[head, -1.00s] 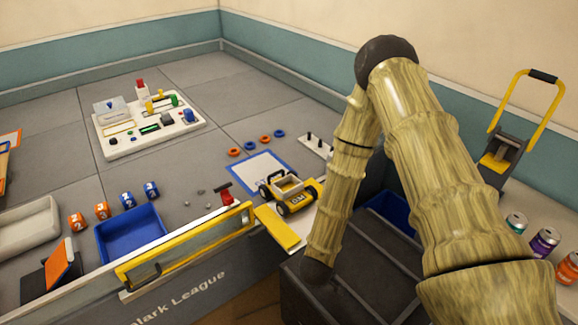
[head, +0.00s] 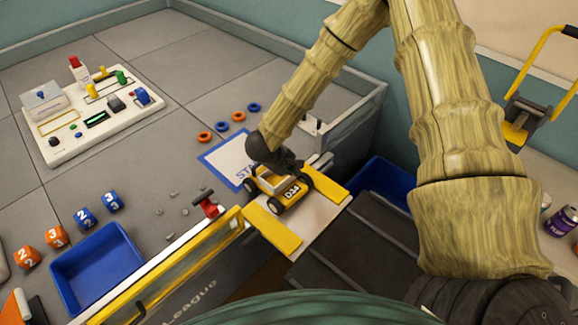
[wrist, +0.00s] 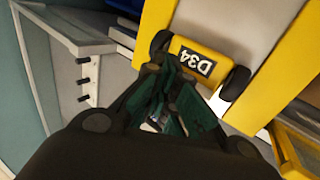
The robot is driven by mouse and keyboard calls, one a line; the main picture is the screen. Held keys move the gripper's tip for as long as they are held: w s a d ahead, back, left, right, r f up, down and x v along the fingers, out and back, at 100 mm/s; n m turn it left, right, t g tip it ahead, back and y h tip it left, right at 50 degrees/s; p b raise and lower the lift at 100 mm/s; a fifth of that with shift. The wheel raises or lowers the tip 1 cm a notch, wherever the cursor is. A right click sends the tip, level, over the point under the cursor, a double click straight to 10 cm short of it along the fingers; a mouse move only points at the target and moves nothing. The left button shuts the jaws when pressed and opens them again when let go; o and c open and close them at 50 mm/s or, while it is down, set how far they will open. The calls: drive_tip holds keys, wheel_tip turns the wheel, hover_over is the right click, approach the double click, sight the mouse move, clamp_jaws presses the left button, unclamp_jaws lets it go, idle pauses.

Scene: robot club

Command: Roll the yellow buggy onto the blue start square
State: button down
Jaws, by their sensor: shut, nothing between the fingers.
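The yellow buggy (head: 290,192), with black wheels and a D34 plate, sits between the yellow strips of a ramp (head: 318,217) at the field's edge. It also shows at the top of the wrist view (wrist: 188,58). The start square (head: 226,157), a white sheet with a blue border and "START" lettering, lies flat on the floor just beyond the buggy, partly covered by it and my gripper. My gripper (head: 278,168) is low over the buggy's far part; its fingertips are hidden in the head view. In the wrist view my gripper (wrist: 175,75) is shut and empty beside the buggy; contact is unclear.
A yellow-framed barrier (head: 185,262) and red clamp (head: 208,204) stand left of the ramp. Orange and blue rings (head: 221,127) lie beyond the square. A blue tray (head: 97,268), numbered cubes and a control board (head: 95,117) are further left. Grey floor beyond the square is open.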

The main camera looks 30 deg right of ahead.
sight(294, 189)
drive_tip(key=f+b, duration=0.3)
drive_tip(key=f, duration=0.1)
drive_tip(key=shift+w+f+b, duration=0.1)
drive_tip(key=shift+w+b, duration=0.2)
drive_tip(key=shift+s+d+f+b, duration=0.1)
drive_tip(key=shift+s+f+b, duration=0.15)
drive_tip(key=shift+f+b, duration=1.2)
drive_tip(key=shift+b, duration=0.65)
drive_tip(key=shift+f, duration=0.15)
drive_tip(key=shift+f+p, duration=0.5)
drive_tip(key=shift+f, duration=0.9)
drive_tip(key=shift+w, duration=0.1)
